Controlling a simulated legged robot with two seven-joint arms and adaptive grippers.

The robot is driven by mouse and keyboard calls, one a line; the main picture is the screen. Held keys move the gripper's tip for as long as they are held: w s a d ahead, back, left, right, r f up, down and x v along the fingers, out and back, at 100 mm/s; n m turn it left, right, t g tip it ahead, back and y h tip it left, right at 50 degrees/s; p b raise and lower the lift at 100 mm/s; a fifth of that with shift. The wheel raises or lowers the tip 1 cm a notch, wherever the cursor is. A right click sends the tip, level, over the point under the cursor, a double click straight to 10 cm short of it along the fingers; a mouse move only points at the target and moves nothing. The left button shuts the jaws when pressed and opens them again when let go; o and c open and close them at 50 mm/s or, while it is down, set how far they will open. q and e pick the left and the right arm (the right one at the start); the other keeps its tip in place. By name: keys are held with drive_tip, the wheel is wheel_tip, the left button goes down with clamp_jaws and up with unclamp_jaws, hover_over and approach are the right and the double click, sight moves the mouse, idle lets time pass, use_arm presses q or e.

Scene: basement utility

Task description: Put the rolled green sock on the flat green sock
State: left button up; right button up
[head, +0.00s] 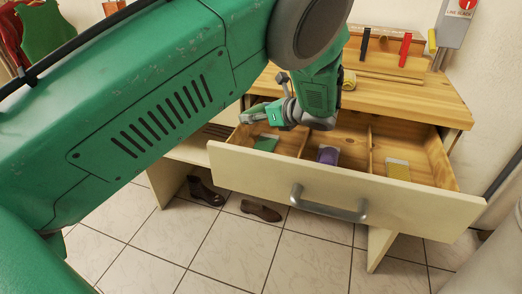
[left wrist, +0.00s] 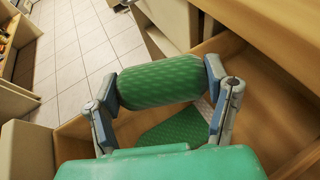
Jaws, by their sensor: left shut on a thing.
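The rolled green sock (left wrist: 160,81) is a patterned green roll held between the two fingertips of my left gripper (left wrist: 162,84) in the left wrist view. The flat green sock (left wrist: 172,133) lies below it on the wooden drawer floor, partly hidden by my gripper. In the head view my left gripper (head: 250,117) is over the left compartment of the open drawer (head: 330,188), and the flat green sock (head: 266,144) shows just below it. The rolled sock is hard to make out there. My right gripper is not in view.
A purple item (head: 327,155) lies in the drawer's middle compartment and a yellow one (head: 397,169) in the right compartment. Wooden dividers separate them. The wooden worktop (head: 410,98) is above and behind the drawer. Brown shoes (head: 261,210) are on the tiled floor below.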

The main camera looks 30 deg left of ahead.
sight(245, 128)
use_arm(q)
drive_tip(key=f, duration=0.3)
drive_tip(key=shift+a+f, duration=0.25)
drive_tip(key=shift+f, duration=0.1)
drive_tip(key=shift+f+b, duration=0.3)
drive_tip(key=shift+f, duration=0.1)
drive_tip(key=shift+d+f, duration=0.3)
drive_tip(key=shift+f, duration=0.2)
wheel_tip(245, 128, down, 3)
drive_tip(key=shift+d+r+b, duration=0.15)
drive_tip(key=shift+b, duration=0.3)
drive_tip(key=o, duration=1.1)
drive_tip(key=shift+a, duration=0.25)
drive_tip(key=shift+c, duration=0.2)
drive_tip(key=shift+d, duration=0.1)
drive_tip(key=p+v, duration=0.4)
drive_tip(key=v, duration=0.8)
drive_tip(key=shift+r, duration=0.1)
